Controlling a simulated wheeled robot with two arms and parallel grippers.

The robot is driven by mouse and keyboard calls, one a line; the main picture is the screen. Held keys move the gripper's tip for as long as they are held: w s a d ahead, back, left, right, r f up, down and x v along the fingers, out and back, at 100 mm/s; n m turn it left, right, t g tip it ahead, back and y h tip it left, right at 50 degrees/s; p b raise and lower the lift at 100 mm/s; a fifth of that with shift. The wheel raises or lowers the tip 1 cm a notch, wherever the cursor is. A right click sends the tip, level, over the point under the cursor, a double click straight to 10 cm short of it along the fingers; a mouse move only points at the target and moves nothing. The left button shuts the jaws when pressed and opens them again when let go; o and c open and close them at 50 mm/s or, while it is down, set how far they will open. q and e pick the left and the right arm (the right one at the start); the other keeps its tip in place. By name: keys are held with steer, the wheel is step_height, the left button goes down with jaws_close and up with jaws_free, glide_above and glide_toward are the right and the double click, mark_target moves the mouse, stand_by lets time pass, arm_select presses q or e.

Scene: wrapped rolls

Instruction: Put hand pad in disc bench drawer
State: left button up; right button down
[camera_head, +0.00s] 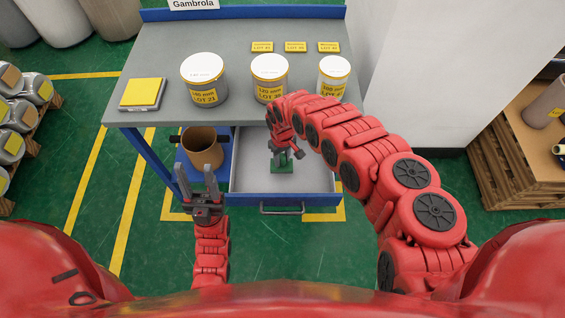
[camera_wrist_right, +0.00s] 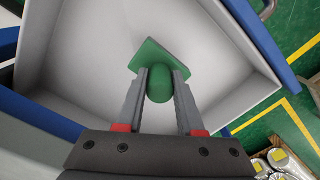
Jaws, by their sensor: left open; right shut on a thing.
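The hand pad is green, with a flat plate and a rounded grip; it shows in the head view (camera_head: 282,166) and the right wrist view (camera_wrist_right: 158,84). My right gripper (camera_head: 283,157) is shut on its grip, and the fingers also show in the right wrist view (camera_wrist_right: 159,88). The pad is over the open drawer (camera_head: 250,180), inside its outline; I cannot tell whether it touches the drawer floor. The drawer is pulled out under the grey bench (camera_head: 235,100) and its pale floor (camera_wrist_right: 85,55) looks empty otherwise. My left gripper (camera_head: 210,172) is open and empty, left of the drawer.
A brown tube (camera_head: 202,150) stands on the blue lower shelf. The drawer handle (camera_head: 282,209) faces me.

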mark_target(283, 165)
steer(key=shift+f+b, duration=0.3)
steer(key=shift+f, duration=1.7)
steer(key=shift+f+b, duration=0.2)
steer(key=shift+b, duration=0.1)
steer(key=c, duration=0.5)
jaws_free()
steer(key=shift+r, duration=0.1)
steer(key=shift+c, duration=0.2)
